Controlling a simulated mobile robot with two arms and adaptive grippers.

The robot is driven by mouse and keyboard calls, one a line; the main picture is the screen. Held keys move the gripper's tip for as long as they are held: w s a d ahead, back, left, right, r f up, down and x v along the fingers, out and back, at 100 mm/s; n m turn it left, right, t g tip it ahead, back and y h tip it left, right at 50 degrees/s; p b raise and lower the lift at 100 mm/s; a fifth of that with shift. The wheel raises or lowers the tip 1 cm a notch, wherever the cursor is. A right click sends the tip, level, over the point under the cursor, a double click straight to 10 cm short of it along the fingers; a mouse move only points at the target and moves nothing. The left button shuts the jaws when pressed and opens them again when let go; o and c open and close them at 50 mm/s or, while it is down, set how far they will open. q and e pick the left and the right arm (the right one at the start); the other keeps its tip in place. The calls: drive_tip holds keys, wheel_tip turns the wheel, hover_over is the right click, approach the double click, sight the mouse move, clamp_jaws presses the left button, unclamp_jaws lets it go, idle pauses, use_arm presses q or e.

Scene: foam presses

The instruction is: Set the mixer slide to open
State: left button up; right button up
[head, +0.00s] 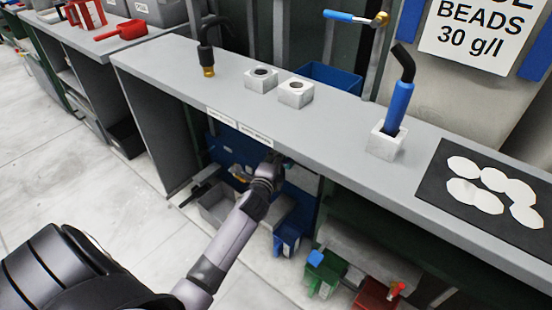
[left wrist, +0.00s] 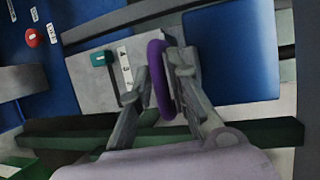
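My left arm reaches under the grey bench in the head view, and its gripper (head: 274,163) is mostly hidden there. In the left wrist view the left gripper (left wrist: 160,85) has its two fingers against both sides of a purple ring-shaped handle (left wrist: 158,75). The handle stands in front of a grey plate (left wrist: 95,85) on a blue machine body (left wrist: 235,60). A white scale strip with marks (left wrist: 125,66) and a teal knob (left wrist: 99,58) are left of the handle. Which part is the mixer slide is not labelled legibly. My right gripper is not in view.
A red button (left wrist: 32,38) with small labels is at the upper left of the wrist view. A dark green bar (left wrist: 60,138) crosses below the fingers. The grey bench top (head: 215,85) overhangs the arm, with white blocks (head: 295,93) on it.

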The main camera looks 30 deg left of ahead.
use_arm(q)
clamp_jaws()
drive_tip(key=shift+s, duration=0.15)
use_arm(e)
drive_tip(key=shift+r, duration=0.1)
use_arm(q)
drive_tip(key=s+p, duration=0.1)
drive_tip(key=s, duration=0.1)
drive_tip(key=s+p, duration=0.1)
drive_tip(key=s, duration=0.1)
drive_tip(key=shift+a+f, duration=0.2)
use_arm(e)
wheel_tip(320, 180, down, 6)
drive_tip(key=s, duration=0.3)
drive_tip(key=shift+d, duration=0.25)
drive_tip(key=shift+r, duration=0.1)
use_arm(q)
drive_tip(key=shift+o, duration=2.1)
unclamp_jaws()
drive_tip(key=shift+s+a+r, duration=0.1)
drive_tip(key=shift+s, duration=0.05)
drive_tip(key=shift+r, duration=0.1)
